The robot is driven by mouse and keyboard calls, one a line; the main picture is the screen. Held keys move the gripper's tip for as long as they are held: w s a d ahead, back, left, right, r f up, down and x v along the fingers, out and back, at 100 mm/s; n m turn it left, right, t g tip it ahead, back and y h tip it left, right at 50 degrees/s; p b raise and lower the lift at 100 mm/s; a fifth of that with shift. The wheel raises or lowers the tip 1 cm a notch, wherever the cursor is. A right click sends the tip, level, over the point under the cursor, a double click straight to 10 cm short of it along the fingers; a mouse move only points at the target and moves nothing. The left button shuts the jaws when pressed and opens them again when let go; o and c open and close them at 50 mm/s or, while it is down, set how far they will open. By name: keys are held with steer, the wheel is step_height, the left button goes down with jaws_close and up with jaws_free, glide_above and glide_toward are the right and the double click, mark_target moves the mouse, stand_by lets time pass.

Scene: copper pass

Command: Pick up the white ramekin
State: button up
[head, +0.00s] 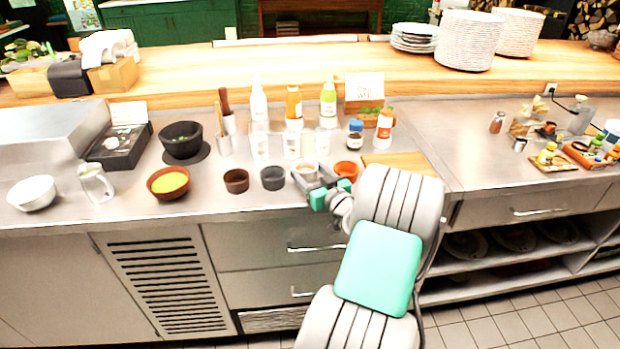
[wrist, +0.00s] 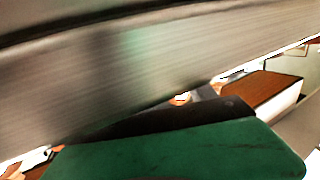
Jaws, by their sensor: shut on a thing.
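The white ramekin (head: 305,169) is on the steel counter side, at the right end of a row with a brown ramekin (head: 236,181) and a dark grey ramekin (head: 272,178). My gripper (head: 314,181) reaches it from the front right and is shut on it, with fingers at its near side. The fingers partly hide the ramekin, and I cannot tell whether it touches the counter. An orange ramekin (head: 347,169) stands just right of my gripper. In the wrist view a large blurred grey surface and a green finger part (wrist: 180,150) fill most of the picture; the ramekin is not clear there.
Clear containers and bottles (head: 293,105) stand behind the ramekins. A wooden board (head: 400,162) lies to the right, partly behind my arm. A brown bowl with green contents (head: 169,183) and a black mortar (head: 182,140) stand left.

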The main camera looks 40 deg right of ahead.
steer(key=c, duration=0.4)
steer(key=shift+r, duration=0.15)
